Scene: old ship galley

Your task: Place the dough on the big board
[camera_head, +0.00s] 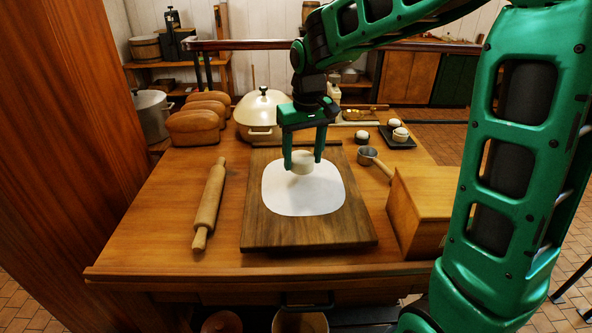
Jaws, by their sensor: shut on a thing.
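The dough (302,162) is a small pale round lump between the fingers of my gripper (303,165). My green gripper is shut on it and points down over the big board. The big board (290,236) is a dark wooden slab in the middle of the table, with a white rounded sheet (318,198) lying on it. The dough appears over the far part of the white sheet. I cannot tell whether it touches the sheet or hangs just above it.
A rolling pin (210,204) lies left of the board. Loaves (193,126) and a lidded pot (262,112) stand behind. A small saucepan (368,156) and a wooden box (424,205) are to the right. A dark tray (408,143) holds pale lumps further back.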

